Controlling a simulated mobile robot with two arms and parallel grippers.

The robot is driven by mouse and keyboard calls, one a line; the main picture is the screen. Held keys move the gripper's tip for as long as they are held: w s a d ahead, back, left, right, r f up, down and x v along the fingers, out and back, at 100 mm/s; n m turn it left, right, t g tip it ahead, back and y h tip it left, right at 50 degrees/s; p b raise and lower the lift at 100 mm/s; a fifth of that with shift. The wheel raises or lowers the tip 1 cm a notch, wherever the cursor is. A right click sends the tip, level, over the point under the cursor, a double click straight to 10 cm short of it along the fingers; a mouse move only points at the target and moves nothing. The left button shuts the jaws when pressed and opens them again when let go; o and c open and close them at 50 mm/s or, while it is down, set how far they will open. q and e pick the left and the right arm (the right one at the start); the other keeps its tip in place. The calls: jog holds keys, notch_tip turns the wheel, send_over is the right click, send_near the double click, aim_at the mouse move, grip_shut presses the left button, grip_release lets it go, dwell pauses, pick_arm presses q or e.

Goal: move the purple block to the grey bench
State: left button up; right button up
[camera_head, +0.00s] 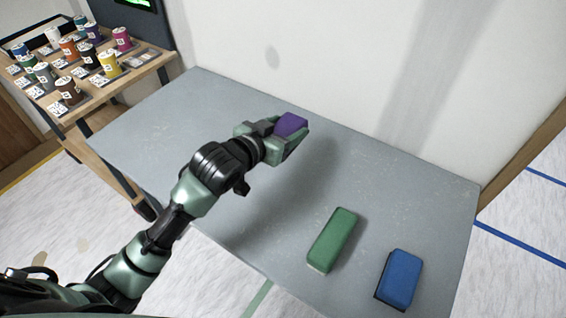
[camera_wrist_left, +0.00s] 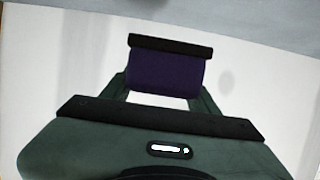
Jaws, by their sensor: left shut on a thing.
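The purple block (camera_head: 291,124) is held in my left gripper (camera_head: 287,135), over the far part of the grey bench (camera_head: 180,110) near the white wall. In the left wrist view the purple block (camera_wrist_left: 168,73) sits between the dark finger pads of my left gripper (camera_wrist_left: 165,85). The gripper is shut on it. A shadow lies on the bench to the right of and below the arm. I cannot tell for certain how far the block is above the bench. My right gripper is not in view.
A green block (camera_head: 333,240) and a blue block (camera_head: 398,278) lie on the near right part of the bench. A wooden rack (camera_head: 120,80) with several coloured cans stands at the far left. The bench's left part and far right part are clear.

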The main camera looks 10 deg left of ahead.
pick_arm(q)
notch_tip(320, 180, down, 12)
jog(key=shift+r+b, duration=0.15)
jog(key=shift+b, duration=0.4)
jog(key=o, duration=1.5)
jog(key=v, duration=1.2)
